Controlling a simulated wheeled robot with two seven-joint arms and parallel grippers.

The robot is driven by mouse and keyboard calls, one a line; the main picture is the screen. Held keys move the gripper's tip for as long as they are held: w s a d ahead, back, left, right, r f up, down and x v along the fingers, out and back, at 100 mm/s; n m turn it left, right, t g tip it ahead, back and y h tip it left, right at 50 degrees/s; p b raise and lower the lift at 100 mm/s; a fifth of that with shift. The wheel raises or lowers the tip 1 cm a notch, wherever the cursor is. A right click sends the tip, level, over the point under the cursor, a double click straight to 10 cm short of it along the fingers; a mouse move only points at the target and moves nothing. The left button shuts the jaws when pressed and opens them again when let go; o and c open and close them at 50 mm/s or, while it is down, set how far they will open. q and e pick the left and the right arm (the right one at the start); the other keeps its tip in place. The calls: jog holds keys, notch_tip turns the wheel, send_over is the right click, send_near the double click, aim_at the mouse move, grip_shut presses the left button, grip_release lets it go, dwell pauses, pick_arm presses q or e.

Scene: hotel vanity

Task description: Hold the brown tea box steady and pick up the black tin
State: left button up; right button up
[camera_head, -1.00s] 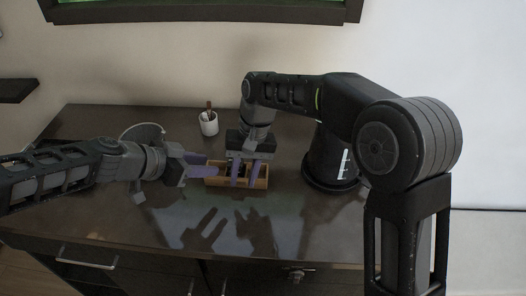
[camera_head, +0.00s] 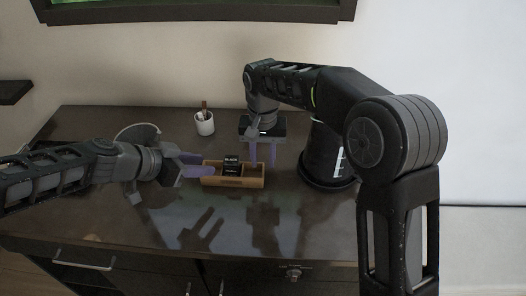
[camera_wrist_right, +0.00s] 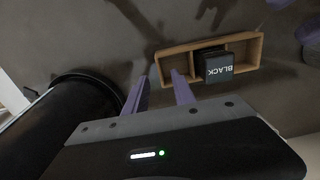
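The brown tea box (camera_head: 233,183) is an open, divided wooden tray on the dark vanity top; it also shows in the right wrist view (camera_wrist_right: 180,50). The black tin (camera_head: 231,162), lettered "BLACK" (camera_wrist_right: 219,68), stands in its middle compartment and rises above the rim. My left gripper (camera_head: 206,165) is at the box's left end with its purple fingers apart; whether they touch the box is unclear. My right gripper (camera_head: 263,163) is open and empty, pointing down by the box's right end, to the right of the tin. In the wrist view its fingers (camera_wrist_right: 158,80) are apart.
A white cup (camera_head: 204,124) holding brown items stands behind the box. A dark cylinder (camera_head: 327,155) stands to the right, close to my right arm. A round grey disc shape (camera_head: 140,134) shows behind my left wrist. The front of the top is clear.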

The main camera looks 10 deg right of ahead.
aim_at(263, 170)
notch_tip(263, 170, down, 5)
jog(key=shift+f, duration=0.15)
jog(key=shift+c, duration=0.4)
grip_shut()
dwell(1.1)
